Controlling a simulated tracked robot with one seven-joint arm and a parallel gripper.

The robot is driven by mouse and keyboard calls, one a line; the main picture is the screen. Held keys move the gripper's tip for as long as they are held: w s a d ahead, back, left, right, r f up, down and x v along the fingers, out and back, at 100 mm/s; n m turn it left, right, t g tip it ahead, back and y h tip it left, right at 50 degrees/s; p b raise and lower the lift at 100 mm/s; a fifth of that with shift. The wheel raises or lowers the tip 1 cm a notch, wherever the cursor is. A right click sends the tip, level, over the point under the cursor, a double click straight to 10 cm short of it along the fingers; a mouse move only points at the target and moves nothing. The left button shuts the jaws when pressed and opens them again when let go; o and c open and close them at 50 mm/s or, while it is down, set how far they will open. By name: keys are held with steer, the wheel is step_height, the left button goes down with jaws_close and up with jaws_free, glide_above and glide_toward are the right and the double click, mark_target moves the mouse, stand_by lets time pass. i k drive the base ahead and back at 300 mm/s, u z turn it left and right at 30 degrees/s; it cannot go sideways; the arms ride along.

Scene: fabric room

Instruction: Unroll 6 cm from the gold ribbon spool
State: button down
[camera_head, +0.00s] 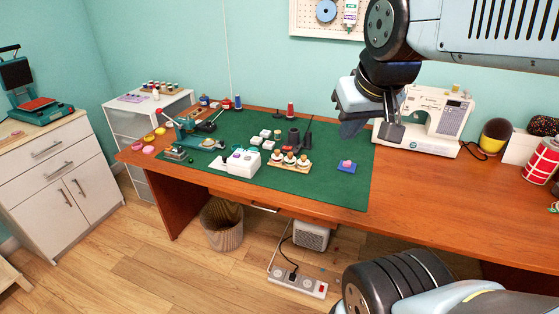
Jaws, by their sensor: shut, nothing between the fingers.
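I cannot single out the gold ribbon spool with certainty at this size. Small yellow and pink round items (150,138) lie at the table's left end. A wooden stand (279,164) on the green mat (330,188) holds a few small pieces with white and brownish parts. My gripper (372,134) hangs above the mat's back right part, right of that stand and clear of it. It is shut and empty. It hides part of the mat and the wall behind.
A white sewing machine (436,118) stands right of my gripper. A blue pad (347,167) with a pink item lies on the mat's right part. A white box (243,162), dark cylinders (294,138) and a red thread spool (290,109) stand further left. The mat's front right is clear.

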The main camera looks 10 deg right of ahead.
mark_target(303, 163)
steer(key=k, duration=1.2)
steer(key=z, duration=0.4)
steer(key=i, duration=1.75)
steer(key=u, duration=0.45)
